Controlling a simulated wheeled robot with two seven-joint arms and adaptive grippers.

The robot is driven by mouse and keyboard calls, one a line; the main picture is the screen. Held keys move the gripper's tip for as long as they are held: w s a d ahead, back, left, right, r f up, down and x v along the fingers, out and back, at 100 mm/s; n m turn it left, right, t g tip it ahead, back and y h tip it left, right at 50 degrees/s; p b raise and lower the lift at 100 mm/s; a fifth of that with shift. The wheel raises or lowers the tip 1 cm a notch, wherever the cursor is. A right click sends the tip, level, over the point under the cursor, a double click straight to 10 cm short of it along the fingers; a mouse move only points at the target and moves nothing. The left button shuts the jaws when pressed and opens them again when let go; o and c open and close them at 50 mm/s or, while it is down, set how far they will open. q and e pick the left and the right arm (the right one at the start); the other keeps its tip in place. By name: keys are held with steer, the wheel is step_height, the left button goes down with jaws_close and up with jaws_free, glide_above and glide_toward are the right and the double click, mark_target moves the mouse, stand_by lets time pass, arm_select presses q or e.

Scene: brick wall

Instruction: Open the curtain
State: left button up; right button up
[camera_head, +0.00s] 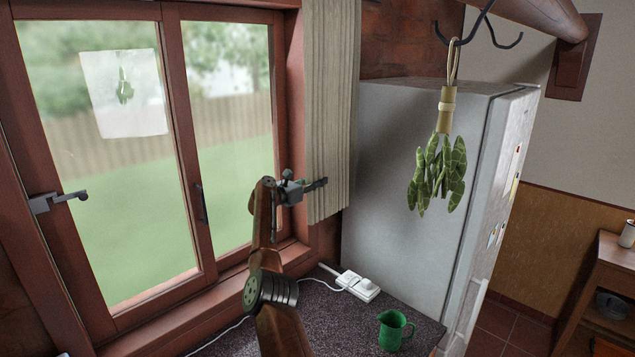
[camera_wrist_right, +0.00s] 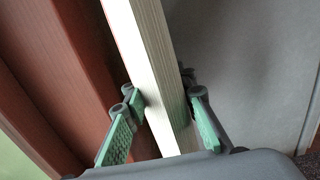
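The beige pleated curtain (camera_head: 332,110) hangs as a narrow bundle at the window's right edge, beside the fridge. The window panes (camera_head: 228,90) are uncovered. My right gripper (camera_head: 316,184) is at the curtain's lower part, its arm rising from below. In the right wrist view, the curtain's pale edge (camera_wrist_right: 158,70) runs between the green-padded fingers of the right gripper (camera_wrist_right: 163,106). The far fingertips are partly hidden by the cloth. My left gripper is not in view.
The grey fridge (camera_head: 395,150) stands right of the curtain. A dark counter (camera_head: 345,335) below holds a green mug (camera_head: 395,330) and a white power strip (camera_head: 358,286). A bundle of leaves (camera_head: 437,175) hangs from a hook. A window handle (camera_head: 60,199) juts out at left.

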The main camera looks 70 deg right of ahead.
steer(key=v, duration=1.2)
stand_by(0.6)
